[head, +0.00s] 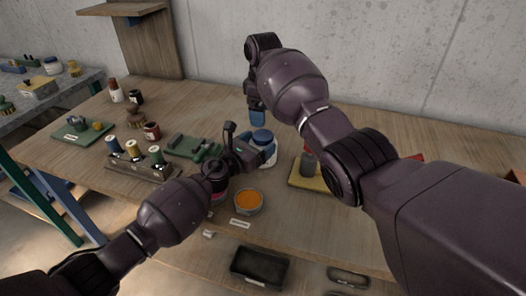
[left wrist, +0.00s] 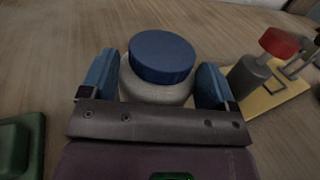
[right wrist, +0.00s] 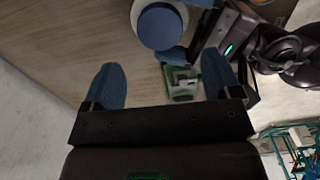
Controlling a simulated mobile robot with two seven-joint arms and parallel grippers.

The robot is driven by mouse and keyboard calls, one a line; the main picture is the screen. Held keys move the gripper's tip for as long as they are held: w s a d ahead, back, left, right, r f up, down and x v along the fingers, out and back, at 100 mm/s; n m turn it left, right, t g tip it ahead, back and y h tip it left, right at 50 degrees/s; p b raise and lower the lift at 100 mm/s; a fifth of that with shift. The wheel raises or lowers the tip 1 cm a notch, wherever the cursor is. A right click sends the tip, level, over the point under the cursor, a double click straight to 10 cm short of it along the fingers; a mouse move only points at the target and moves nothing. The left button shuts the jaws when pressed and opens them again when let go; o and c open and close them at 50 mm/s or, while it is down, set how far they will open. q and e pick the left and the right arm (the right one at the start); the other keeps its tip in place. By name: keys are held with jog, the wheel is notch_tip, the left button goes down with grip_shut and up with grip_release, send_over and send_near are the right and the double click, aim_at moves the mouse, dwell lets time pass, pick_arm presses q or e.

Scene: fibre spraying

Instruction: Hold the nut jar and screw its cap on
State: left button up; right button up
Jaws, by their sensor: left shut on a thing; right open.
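The nut jar (head: 267,158) is pale with a blue cap (head: 262,136) on its top. In the left wrist view the jar body (left wrist: 155,92) stands between my two blue fingers, and the cap (left wrist: 162,57) rests on its mouth. I cannot tell how far the cap is threaded. My left gripper (head: 258,152) is shut on the jar from the side. My right gripper (head: 257,112) is above the jar, open and empty, its fingers pointing down. In the right wrist view the cap (right wrist: 160,27) is beyond the fingertips, apart from them.
A yellow board (head: 302,182) with a grey cylinder is right of the jar. An orange-filled bowl (head: 248,202) is in front. A spool rack (head: 140,168) and green tray (head: 195,147) are left. A dark tray (head: 259,267) lies near the bottom.

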aim_at(263, 135)
jog(key=shift+f, duration=3.75)
jog(key=c, duration=0.9)
jog(key=m, duration=0.9)
jog(key=shift+m, duration=0.4)
jog(key=o, duration=1)
jog(key=shift+r, duration=2.25)
jog(key=shift+c, duration=0.5)
